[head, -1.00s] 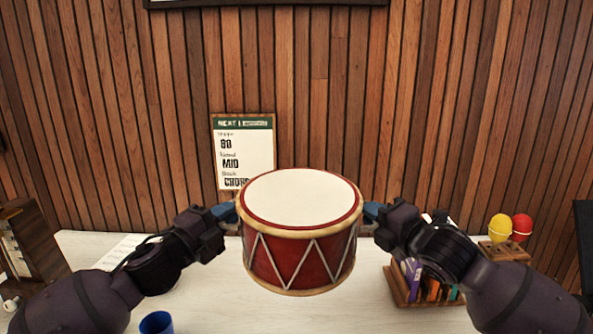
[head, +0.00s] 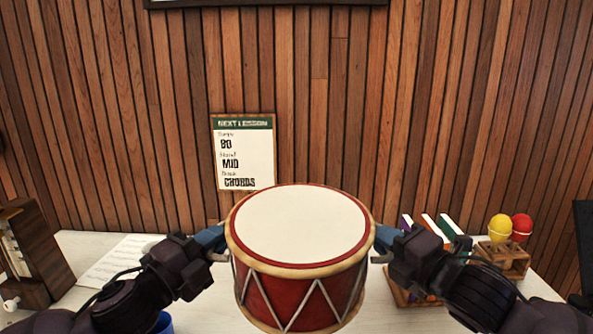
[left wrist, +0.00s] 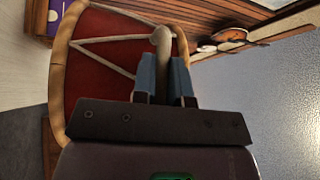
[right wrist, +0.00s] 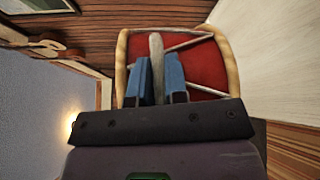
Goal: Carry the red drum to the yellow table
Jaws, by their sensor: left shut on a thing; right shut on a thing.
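The red drum (head: 300,292) has a white top, wooden rims and pale zigzag cords. It is held up between my two grippers in the middle of the head view, above the white table, with its top roughly level. My left gripper (head: 222,246) is shut on a pale handle at the drum's left side; its blue fingers (left wrist: 166,80) pinch the handle in the left wrist view. My right gripper (head: 378,248) is shut on the handle at the opposite side, also seen in the right wrist view (right wrist: 160,80). No yellow table is in view.
The white table (head: 85,242) stands below and behind the drum. On it are a wooden metronome (head: 38,250), a paper sheet (head: 115,262), a blue cup (head: 162,324), a holder with books (head: 430,228) and red and yellow maracas (head: 510,228). A lesson sign (head: 244,152) stands against the slatted wall.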

